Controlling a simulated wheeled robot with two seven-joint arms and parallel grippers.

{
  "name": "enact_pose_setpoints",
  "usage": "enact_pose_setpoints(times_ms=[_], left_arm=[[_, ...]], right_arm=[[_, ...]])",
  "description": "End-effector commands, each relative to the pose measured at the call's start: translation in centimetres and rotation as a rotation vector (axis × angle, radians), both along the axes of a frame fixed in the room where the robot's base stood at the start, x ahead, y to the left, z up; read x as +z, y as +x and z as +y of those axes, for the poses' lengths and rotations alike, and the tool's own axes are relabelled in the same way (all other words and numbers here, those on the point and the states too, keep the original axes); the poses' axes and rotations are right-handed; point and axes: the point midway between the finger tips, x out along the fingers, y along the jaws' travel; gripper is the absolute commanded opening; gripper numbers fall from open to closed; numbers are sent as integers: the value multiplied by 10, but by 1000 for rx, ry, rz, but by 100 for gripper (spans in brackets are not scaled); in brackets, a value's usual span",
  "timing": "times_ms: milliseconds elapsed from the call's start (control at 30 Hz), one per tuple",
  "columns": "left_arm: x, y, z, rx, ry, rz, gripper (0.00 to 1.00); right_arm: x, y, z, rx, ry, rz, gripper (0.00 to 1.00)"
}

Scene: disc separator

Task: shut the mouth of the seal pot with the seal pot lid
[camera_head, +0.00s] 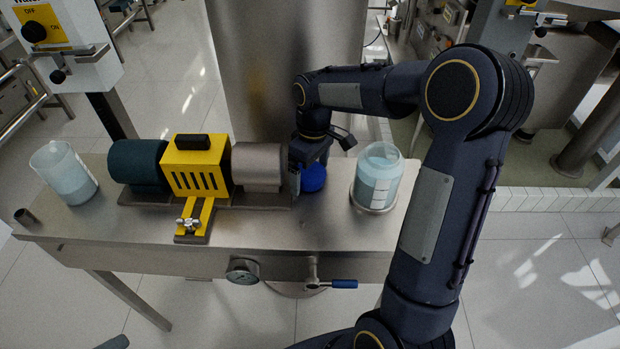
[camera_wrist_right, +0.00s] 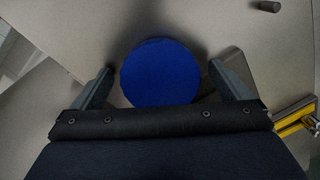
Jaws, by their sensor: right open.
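A round blue lid (camera_head: 314,178) sits low over the steel table, right of the grey motor cylinder. My right gripper (camera_head: 309,171) reaches down over it and is open. In the right wrist view the blue lid (camera_wrist_right: 160,72) lies between the two spread fingers, with a gap visible on each side. A clear jar of pale liquid (camera_head: 379,178), which looks like the seal pot, stands upright on a round base right of the lid. Its top appears uncovered. My left gripper is not in view.
The steel table (camera_head: 270,230) carries a green cylinder (camera_head: 138,163), a yellow guard (camera_head: 196,165) and a grey cylinder (camera_head: 258,165). A clear beaker (camera_head: 65,173) stands at the left end. A small dark cylinder (camera_head: 26,217) is at the front left corner. A blue-handled valve (camera_head: 330,284) projects below the front edge.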

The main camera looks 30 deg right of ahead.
Motion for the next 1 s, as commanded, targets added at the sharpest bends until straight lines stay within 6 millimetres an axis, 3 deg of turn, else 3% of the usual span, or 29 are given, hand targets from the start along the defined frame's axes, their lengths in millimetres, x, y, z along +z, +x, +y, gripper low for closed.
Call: enact_pose_setpoints(times_ms=[67, 500, 1000], left_arm=[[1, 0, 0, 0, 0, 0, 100], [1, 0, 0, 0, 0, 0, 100], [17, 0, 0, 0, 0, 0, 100]], right_arm=[[0, 0, 0, 0, 0, 0, 97], [1, 0, 0, 0, 0, 0, 41], [20, -1, -3, -1, 0, -1, 39]])
